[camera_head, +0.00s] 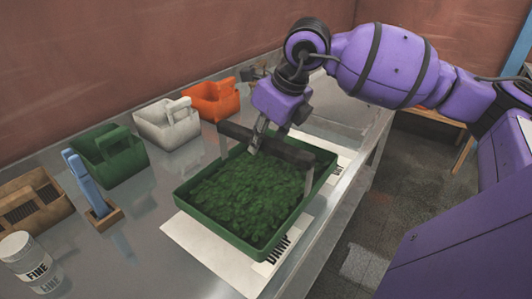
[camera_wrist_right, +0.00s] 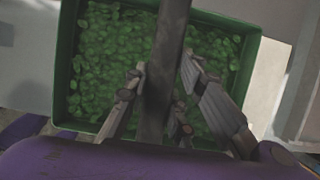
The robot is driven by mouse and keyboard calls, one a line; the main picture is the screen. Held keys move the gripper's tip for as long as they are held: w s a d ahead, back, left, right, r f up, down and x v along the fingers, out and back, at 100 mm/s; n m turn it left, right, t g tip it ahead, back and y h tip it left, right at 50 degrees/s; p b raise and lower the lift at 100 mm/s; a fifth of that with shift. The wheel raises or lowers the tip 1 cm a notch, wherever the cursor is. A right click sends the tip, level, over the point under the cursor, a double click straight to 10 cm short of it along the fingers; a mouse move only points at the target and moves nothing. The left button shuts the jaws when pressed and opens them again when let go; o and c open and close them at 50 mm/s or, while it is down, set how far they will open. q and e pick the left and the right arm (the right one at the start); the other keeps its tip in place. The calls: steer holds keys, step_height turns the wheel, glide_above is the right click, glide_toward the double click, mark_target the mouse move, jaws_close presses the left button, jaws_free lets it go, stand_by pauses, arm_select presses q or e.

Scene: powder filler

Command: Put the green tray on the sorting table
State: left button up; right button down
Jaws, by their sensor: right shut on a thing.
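The green tray (camera_head: 250,249) is full of green leaf-like pieces and has a dark grey bar handle (camera_head: 297,156) across it. In the head view it is over white sheets on the metal table (camera_head: 140,245); whether it touches them I cannot tell. My right gripper (camera_head: 256,147) comes down from above and is shut on the handle. In the right wrist view the fingers (camera_wrist_right: 165,95) sit on both sides of the bar, with the tray (camera_wrist_right: 68,60) below. My left gripper is not in view. Which surface is the sorting table I cannot tell.
A row of carriers stands along the wall: brown (camera_head: 32,205), green (camera_head: 108,158), white (camera_head: 167,127) and orange (camera_head: 212,101). A blue-handled tool (camera_head: 88,184) stands in a small wooden block. A white jar marked FINE (camera_head: 28,262) is at the front left. Floor shows right of the table.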

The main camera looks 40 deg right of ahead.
mark_target(265, 177)
steer(key=f, duration=0.1)
steer(key=w+d+f, duration=0.1)
steer(key=f, duration=0.1)
steer(key=d+f+p, duration=0.1)
steer(key=f, duration=0.1)
steer(key=shift+w+d+f, duration=0.1)
steer(key=shift+w, duration=0.2)
steer(key=shift+w+f, duration=0.1)
steer(key=shift+f, duration=0.55)
steer(key=c, duration=1.5)
jaws_free()
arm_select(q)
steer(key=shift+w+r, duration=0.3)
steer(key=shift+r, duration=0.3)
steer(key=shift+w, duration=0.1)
